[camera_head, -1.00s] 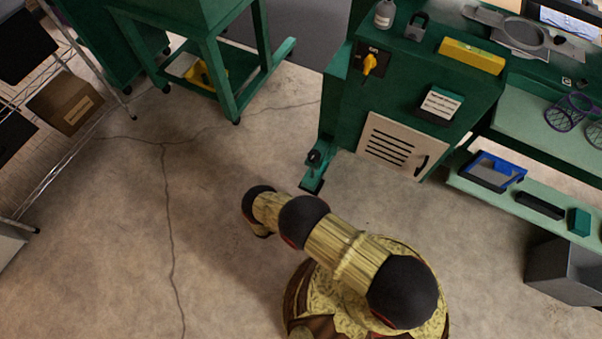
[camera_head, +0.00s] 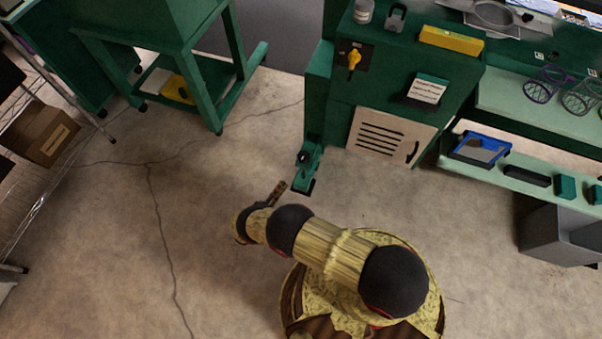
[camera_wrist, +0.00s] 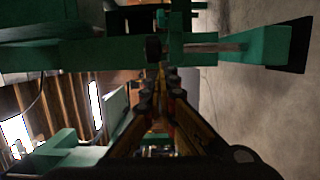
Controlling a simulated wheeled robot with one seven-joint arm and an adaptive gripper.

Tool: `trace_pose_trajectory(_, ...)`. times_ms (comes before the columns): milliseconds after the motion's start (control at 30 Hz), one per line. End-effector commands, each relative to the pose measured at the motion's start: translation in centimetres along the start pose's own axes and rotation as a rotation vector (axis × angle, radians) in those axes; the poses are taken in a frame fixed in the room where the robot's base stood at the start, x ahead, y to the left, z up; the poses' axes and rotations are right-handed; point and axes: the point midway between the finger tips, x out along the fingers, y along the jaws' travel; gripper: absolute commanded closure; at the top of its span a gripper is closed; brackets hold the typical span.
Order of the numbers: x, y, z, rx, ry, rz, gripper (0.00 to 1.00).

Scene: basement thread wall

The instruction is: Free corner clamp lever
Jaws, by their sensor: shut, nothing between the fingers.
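The corner clamp (camera_head: 305,168) is a green bracket with a black round knob, low at the front left corner of the green cabinet. It reaches out over the floor to a dark end pad. In the wrist view a green bar (camera_wrist: 235,46) with a grey rod and a black knob (camera_wrist: 153,47) crosses the top, and it appears to be the same clamp. I cannot tell which part is the lever. My gripper (camera_head: 281,186) is shut and empty, below and left of the clamp. Its fingers (camera_wrist: 161,80) point toward the bar; contact cannot be told.
The green cabinet (camera_head: 400,85) carries a yellow switch and a vented panel (camera_head: 385,133). A low shelf (camera_head: 535,178) with a blue tray stands right. A green stand (camera_head: 205,85) is at upper left, a wire rack with a cardboard box (camera_head: 42,133) at left. Cracked concrete floor lies open between.

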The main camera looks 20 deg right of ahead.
Motion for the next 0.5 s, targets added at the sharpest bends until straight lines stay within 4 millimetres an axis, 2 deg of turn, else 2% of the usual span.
trace_pose_trajectory(167,0.9,0.0,0.0,-0.001,-0.001,0.000,1.00)
trace_pose_trajectory(267,2.2,-0.1,0.1,-0.002,-0.004,-0.001,1.00)
trace_pose_trajectory(500,6.9,-0.1,0.1,-0.002,-0.005,0.000,1.00)
